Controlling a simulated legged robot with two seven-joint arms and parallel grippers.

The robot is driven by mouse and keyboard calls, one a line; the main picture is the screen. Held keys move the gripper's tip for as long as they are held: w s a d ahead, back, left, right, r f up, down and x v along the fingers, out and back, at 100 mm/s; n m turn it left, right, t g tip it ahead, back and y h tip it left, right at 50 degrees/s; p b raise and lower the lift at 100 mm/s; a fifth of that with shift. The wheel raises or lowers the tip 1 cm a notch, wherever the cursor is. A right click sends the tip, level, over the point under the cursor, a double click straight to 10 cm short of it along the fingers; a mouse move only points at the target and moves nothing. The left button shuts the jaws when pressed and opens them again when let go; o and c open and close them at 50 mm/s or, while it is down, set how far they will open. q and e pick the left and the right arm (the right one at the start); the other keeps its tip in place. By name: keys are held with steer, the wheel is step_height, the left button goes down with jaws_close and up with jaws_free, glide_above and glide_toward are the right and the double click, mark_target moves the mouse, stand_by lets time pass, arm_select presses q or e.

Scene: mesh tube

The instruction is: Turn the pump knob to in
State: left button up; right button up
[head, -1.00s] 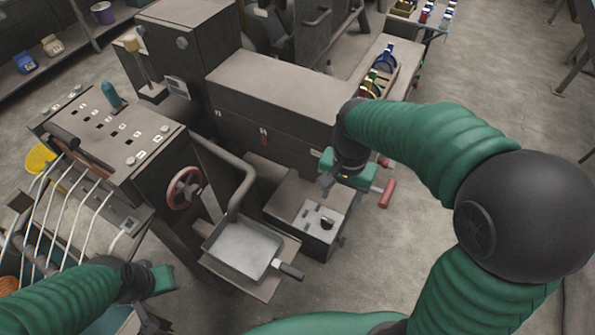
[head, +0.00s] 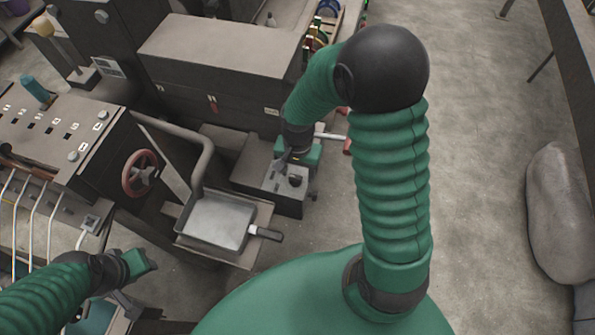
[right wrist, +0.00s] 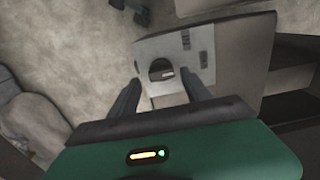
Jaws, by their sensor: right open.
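The pump knob (head: 295,181) is a small dark round knob on a light grey panel (head: 270,182), on top of a low dark box. In the right wrist view the knob (right wrist: 161,69) sits near the middle of the panel (right wrist: 205,50), with a small pale mark at its side. My right gripper (head: 287,166) is over the panel, close to the knob. In the right wrist view its two dark fingers (right wrist: 160,88) are apart, one to each side of the knob's line, with nothing between them. My left gripper (head: 140,283) is at the lower left, away from the panel; its jaw gap is unclear.
A square metal pan (head: 217,222) with a dark handle stands left of the panel. A red handwheel (head: 140,173) and a bent pipe (head: 205,160) are further left. A long dark cabinet (head: 220,60) stands behind. Open floor (head: 470,130) lies to the right.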

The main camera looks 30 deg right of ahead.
steer(key=shift+a+f, duration=0.1)
steer(key=shift+f, duration=0.15)
steer(key=shift+w+a, duration=0.15)
steer(key=shift+a, duration=0.15)
steer(key=shift+c, duration=0.5)
steer(key=shift+d, duration=0.2)
steer(key=c, duration=0.9)
arm_select(q)
steer(key=shift+a+f, duration=0.1)
steer(key=shift+a, duration=0.2)
arm_select(e)
jaws_close()
